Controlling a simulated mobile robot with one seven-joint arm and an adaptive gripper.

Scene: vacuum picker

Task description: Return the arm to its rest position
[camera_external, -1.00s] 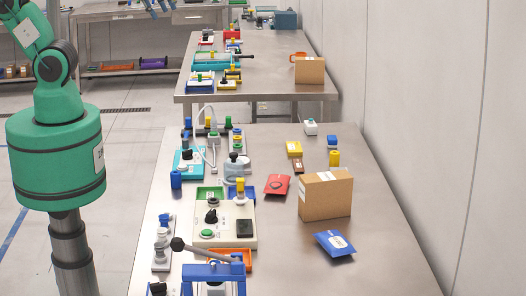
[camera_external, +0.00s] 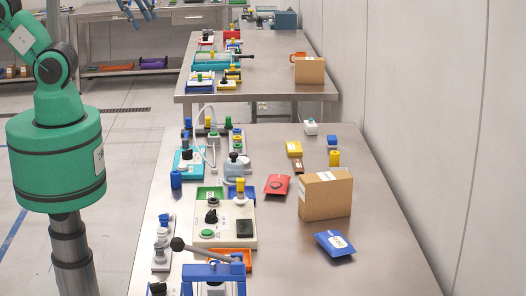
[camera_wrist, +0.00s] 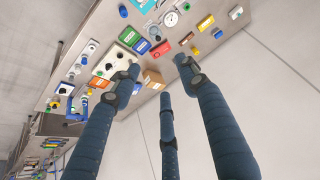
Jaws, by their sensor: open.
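My green arm (camera_external: 52,140) stands at the left of the external view, on a grey column, with its upper links reaching up out of the frame. My gripper (camera_external: 137,9) shows only partly at the top edge, its dark blue fingers hanging above the floor, away from the near table. In the wrist view my gripper (camera_wrist: 158,75) has three blue fingers spread apart, with nothing between them. The wrist and the middle of the arm are outside the external view.
A steel table (camera_external: 375,240) holds a cardboard box (camera_external: 326,195), a red packet (camera_external: 277,185), a blue packet (camera_external: 334,244) and a control box (camera_external: 225,228). A second table (camera_external: 265,83) stands behind. A grey wall (camera_external: 440,100) runs along the right. The floor beside my arm is clear.

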